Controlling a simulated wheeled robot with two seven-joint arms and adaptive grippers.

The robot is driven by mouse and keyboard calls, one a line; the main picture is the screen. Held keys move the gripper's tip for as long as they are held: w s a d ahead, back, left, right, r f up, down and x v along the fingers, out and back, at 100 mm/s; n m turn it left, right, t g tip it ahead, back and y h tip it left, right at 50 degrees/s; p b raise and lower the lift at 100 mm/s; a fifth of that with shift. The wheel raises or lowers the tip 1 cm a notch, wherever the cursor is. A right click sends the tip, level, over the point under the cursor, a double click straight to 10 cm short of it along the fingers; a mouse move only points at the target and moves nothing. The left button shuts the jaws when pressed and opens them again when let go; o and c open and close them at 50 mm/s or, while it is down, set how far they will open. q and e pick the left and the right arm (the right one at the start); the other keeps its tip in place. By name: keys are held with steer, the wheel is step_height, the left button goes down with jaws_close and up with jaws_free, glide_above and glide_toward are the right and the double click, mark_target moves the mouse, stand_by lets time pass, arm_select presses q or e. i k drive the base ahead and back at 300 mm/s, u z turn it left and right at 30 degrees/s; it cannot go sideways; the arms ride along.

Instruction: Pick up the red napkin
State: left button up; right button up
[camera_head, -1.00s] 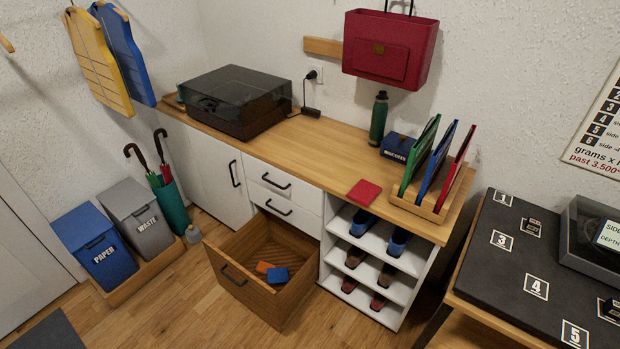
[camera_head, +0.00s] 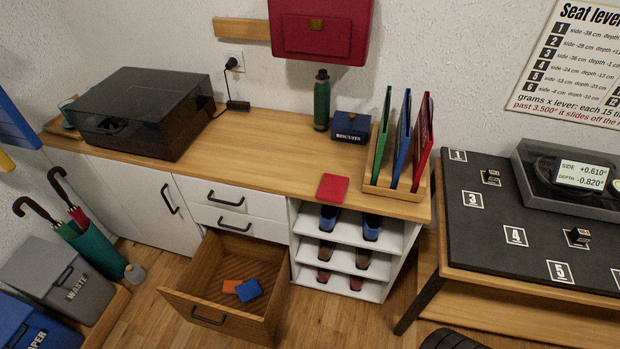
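The red napkin (camera_head: 333,188) is a small flat red square. It lies on the wooden top of the cabinet, close to the front edge, above the shoe shelves. Neither of my grippers shows in the head view.
The cabinet top (camera_head: 265,150) is bare around the napkin. A rack of coloured folders (camera_head: 398,185) stands to its right, a biscuits box (camera_head: 351,127) and green bottle (camera_head: 321,100) behind. An open drawer (camera_head: 215,318) juts out below left. A dark-topped table (camera_head: 500,200) stands right.

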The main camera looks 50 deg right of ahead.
mark_target(332, 188)
steer(key=z, duration=0.3)
steer(key=i, duration=1)
steer(key=z, duration=0.5)
